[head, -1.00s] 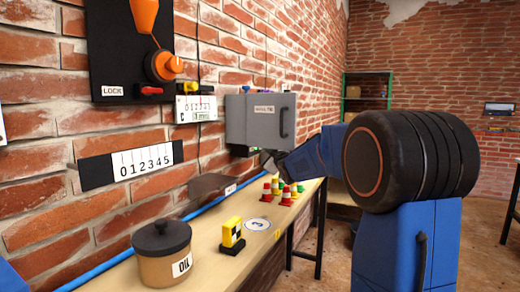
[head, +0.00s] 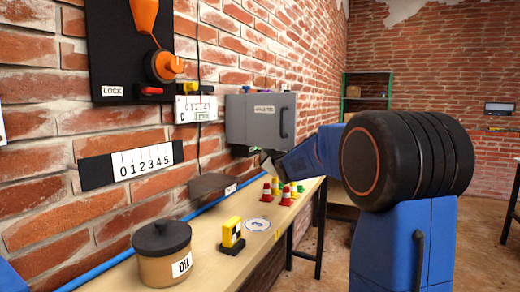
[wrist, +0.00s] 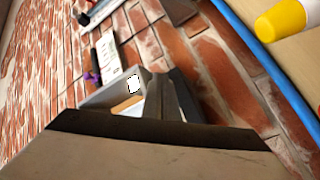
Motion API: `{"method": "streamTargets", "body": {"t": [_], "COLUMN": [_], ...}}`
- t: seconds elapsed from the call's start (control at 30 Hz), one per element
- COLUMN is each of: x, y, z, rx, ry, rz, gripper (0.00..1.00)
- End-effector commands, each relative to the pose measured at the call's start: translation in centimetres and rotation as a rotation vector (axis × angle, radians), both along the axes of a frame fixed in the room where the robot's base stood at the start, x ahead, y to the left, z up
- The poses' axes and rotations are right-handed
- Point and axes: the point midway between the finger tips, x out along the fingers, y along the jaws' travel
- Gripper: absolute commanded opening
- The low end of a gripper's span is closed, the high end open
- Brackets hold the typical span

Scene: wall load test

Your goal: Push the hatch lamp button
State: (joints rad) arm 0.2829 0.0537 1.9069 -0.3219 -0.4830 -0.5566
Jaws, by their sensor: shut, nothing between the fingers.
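A grey wall box (head: 260,120) with a small label and a dark handle hangs on the brick wall in the head view. Its label is too small to read surely. Small coloured parts sit along its top. I cannot make out a hatch lamp button for certain. My gripper (head: 266,159) is just below the box in the head view, partly hidden by my arm. In the wrist view my gripper (wrist: 165,98) is shut and empty, its dark fingers in front of a grey box (wrist: 103,97) with a white label. Contact cannot be told.
A bench (head: 210,262) below holds an oil pot (head: 162,255), a yellow block (head: 231,232) and several small cones (head: 286,195). A dark flat shelf (head: 212,183) juts from the wall left of my gripper. A black lock panel (head: 118,60) hangs at upper left.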

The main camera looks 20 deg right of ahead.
Motion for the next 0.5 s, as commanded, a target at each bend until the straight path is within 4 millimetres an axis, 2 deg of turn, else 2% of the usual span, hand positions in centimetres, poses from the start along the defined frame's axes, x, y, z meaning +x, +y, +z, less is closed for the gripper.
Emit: {"method": "streamTargets", "body": {"t": [0.5], "x": [-1.0], "y": [-0.8], "z": [0.1], "rx": [0.000], "ry": [-0.001], "rz": [-0.001], "gripper": [0.00]}}
